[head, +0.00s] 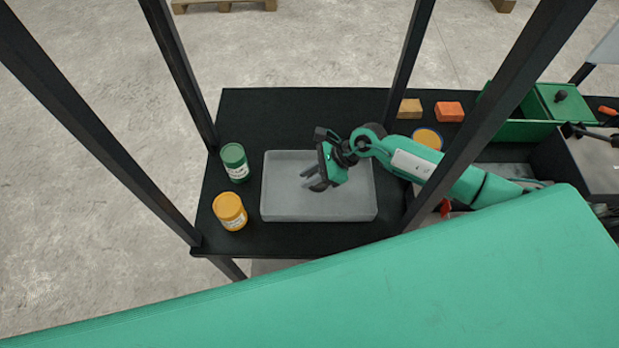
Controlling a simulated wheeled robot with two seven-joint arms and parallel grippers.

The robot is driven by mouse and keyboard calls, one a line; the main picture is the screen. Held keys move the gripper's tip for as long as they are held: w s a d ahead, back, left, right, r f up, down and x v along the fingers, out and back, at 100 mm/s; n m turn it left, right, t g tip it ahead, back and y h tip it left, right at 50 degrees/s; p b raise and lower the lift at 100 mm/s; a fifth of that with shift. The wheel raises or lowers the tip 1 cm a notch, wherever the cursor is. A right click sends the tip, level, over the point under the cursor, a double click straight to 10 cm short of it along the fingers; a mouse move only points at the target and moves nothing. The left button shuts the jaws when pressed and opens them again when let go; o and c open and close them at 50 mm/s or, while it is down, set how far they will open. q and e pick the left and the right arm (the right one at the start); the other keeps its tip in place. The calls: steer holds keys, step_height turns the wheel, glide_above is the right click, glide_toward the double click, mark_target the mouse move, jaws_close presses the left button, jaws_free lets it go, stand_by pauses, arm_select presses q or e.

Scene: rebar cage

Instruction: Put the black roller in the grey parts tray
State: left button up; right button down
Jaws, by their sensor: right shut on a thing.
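The grey parts tray (283,200) lies on the black tabletop, left of centre, and its visible floor looks bare. My right gripper (314,180) reaches in from the right and is over the tray, tilted down and to the left. It is shut on a small dark thing between its dark fingers, which I take to be the black roller. The roller's outline is hard to tell from the fingers. I cannot tell whether it touches the tray floor. My left gripper is not in view.
A green can (235,162) and a yellow can (229,211) stand left of the tray. Dark posts (180,75) rise around the table. Orange blocks (448,111) and a green box (515,131) are at the right. A large green surface fills the foreground.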

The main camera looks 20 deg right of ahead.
step_height(320, 180, down, 3)
steer(key=shift+r, duration=0.1)
steer(key=shift+f, duration=0.2)
steer(key=c, duration=1.3)
jaws_free()
steer(key=shift+o, duration=0.2)
steer(key=shift+r, duration=0.1)
